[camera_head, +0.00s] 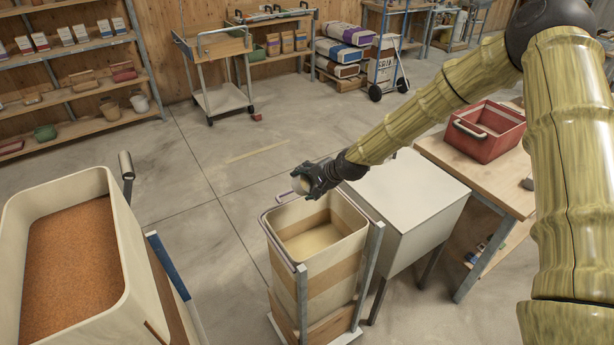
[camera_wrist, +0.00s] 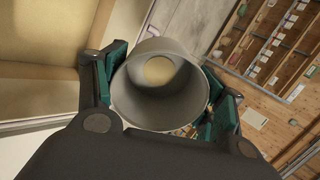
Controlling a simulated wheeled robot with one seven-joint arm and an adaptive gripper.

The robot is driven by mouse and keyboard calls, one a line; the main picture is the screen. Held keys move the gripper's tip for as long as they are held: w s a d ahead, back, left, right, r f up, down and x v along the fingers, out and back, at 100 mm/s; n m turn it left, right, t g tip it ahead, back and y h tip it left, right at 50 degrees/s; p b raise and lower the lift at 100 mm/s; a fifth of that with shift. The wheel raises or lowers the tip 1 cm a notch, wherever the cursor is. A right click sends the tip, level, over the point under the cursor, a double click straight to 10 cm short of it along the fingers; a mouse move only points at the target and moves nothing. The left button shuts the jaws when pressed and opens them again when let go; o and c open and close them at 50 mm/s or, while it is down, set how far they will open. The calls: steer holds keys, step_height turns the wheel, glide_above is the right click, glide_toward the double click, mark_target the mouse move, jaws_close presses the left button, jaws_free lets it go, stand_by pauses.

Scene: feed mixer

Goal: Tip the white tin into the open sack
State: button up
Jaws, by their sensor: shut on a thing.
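My gripper (camera_head: 318,178) is shut on the white tin (camera_head: 301,184), above the back rim of the open sack (camera_head: 318,277). The sack is a square, cream and brown banded holder between metal posts, with a pale fill or floor inside. In the wrist view the tin (camera_wrist: 160,115) sits between the green-padded fingers, its round mouth towards the camera. A pale disc (camera_wrist: 159,70) shows deep inside the tin; I cannot tell if it is contents or the bottom. No falling stream shows. The tin's exact tilt is unclear.
A white-topped table (camera_head: 405,195) stands right of the sack. A wooden bench (camera_head: 440,152) with a red crate (camera_head: 487,131) is beyond it. A cream bin (camera_head: 135,270) of orange-brown feed stands at left. Floor behind the sack is clear.

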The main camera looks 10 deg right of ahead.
steer(key=shift+w+a+r+g+h+p, duration=0.1)
steer(key=shift+r+g+h+p, duration=0.1)
steer(key=shift+g+h+p, duration=0.6)
steer(key=shift+w+r+g+h+p, duration=0.15)
steer(key=shift+g+p, duration=0.25)
steer(key=shift+p, duration=0.9)
steer(key=shift+s, duration=0.1)
steer(key=shift+g+h+p, duration=0.35)
steer(key=shift+g+p, duration=0.25)
steer(key=shift+s+d+f+g+h, duration=0.1)
steer(key=shift+s+g+h, duration=0.05)
steer(key=shift+g+h, duration=0.65)
steer(key=shift+s+d+f+g+h, duration=0.1)
steer(key=shift+g+h, duration=0.5)
steer(key=shift+g, duration=0.4)
steer(key=shift+r, duration=0.15)
steer(key=shift+r, duration=0.4)
